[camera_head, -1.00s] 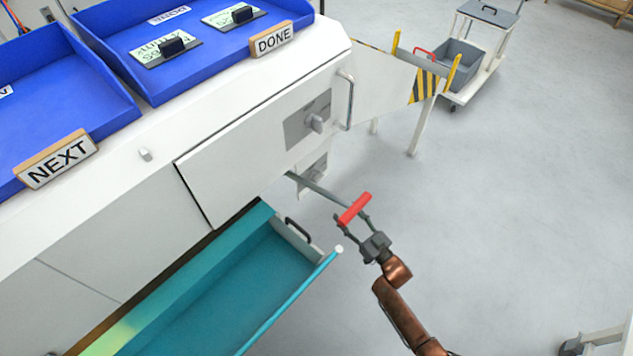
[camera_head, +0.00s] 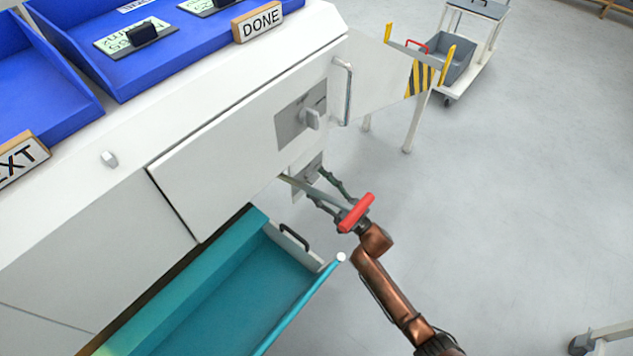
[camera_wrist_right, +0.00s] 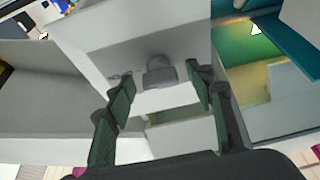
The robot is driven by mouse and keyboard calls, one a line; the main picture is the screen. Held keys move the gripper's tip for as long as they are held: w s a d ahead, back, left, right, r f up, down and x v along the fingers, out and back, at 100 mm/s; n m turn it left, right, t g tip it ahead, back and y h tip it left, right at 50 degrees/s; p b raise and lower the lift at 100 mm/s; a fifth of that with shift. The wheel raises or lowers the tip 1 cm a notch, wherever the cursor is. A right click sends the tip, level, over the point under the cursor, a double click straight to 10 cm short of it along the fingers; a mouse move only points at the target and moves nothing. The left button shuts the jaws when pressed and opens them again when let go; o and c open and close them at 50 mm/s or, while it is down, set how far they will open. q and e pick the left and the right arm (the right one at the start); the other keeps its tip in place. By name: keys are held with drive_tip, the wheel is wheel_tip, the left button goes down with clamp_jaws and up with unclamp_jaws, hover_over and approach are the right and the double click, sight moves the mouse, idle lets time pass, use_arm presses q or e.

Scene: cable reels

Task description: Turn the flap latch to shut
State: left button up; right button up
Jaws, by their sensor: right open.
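A light grey turn-knob latch (camera_head: 312,117) sits on a grey plate on the white flap (camera_head: 235,150). In the right wrist view a grey knob (camera_wrist_right: 158,75) shows ahead, between and beyond the open fingers (camera_wrist_right: 160,92). I cannot tell whether the fingertips touch anything. My left gripper is out of view.
An open teal drawer (camera_head: 292,318) juts out at lower left. A bent grab bar (camera_head: 347,90) stands right of the upper latch.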

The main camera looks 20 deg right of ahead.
drive_tip(key=c, duration=1.2)
drive_tip(key=shift+o, duration=0.2)
